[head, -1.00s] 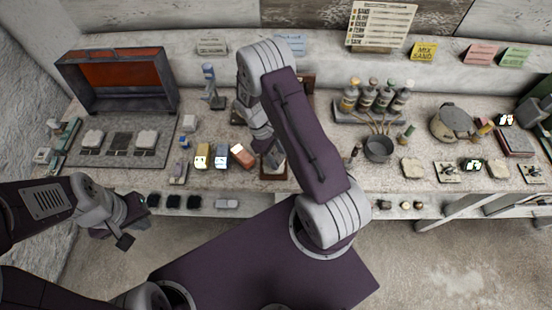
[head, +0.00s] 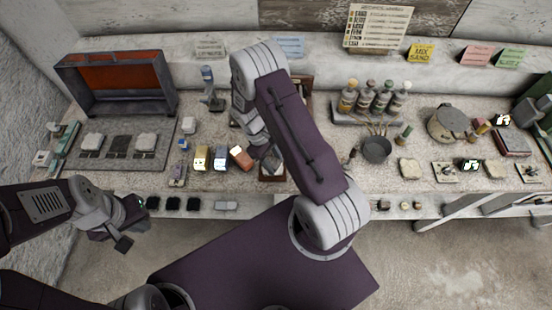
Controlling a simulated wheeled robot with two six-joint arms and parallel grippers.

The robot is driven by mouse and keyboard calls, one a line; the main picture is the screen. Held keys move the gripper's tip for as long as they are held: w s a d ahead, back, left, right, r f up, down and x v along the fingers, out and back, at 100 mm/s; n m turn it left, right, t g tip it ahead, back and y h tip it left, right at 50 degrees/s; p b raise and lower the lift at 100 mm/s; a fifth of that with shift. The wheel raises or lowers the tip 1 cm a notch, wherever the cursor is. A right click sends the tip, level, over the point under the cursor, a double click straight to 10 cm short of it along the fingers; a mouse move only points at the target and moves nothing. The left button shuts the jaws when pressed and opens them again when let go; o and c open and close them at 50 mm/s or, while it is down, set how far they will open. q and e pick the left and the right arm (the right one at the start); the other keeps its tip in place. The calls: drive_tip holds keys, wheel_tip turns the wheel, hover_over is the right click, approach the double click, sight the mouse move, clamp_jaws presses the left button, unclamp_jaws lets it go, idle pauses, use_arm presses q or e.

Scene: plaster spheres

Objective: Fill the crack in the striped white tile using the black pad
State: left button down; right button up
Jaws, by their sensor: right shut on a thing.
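My right arm crosses the middle of the head view, and its gripper (head: 264,153) is low over a small wooden-edged board (head: 272,178) near the bench's front edge. The gripper is shut on a small dark thing, mostly hidden by the wrist; I cannot tell if it is a black pad. A pale tile surface partly shows on the board, but its stripes and crack cannot be made out. Several black pads (head: 172,203) lie on the ledge below the bench's front edge. My left gripper (head: 133,224) is open and empty in front of that ledge.
A reddish-brown block (head: 241,157) sits close left of my right gripper, beside blue-grey (head: 220,158) and yellow (head: 202,157) blocks. A dark pot (head: 376,150) and bottles (head: 364,97) stand to the right. A slab with pale tiles (head: 147,142) lies left.

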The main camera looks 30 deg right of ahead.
drive_tip(key=shift+w+d+r+p, duration=0.25)
drive_tip(key=shift+d+r+p, duration=0.1)
drive_tip(key=shift+r+p, duration=0.15)
drive_tip(key=shift+w+d+r, duration=0.1)
drive_tip(key=shift+d+r, duration=0.1)
drive_tip(key=shift+d, duration=0.05)
drive_tip(key=shift+f, duration=0.1)
drive_tip(key=shift+r+p, duration=1.05)
drive_tip(key=shift+r, duration=0.25)
drive_tip(key=shift+r, duration=0.1)
wheel_tip(320, 180, up, 4)
drive_tip(key=p, duration=0.3)
drive_tip(key=shift+p, duration=0.35)
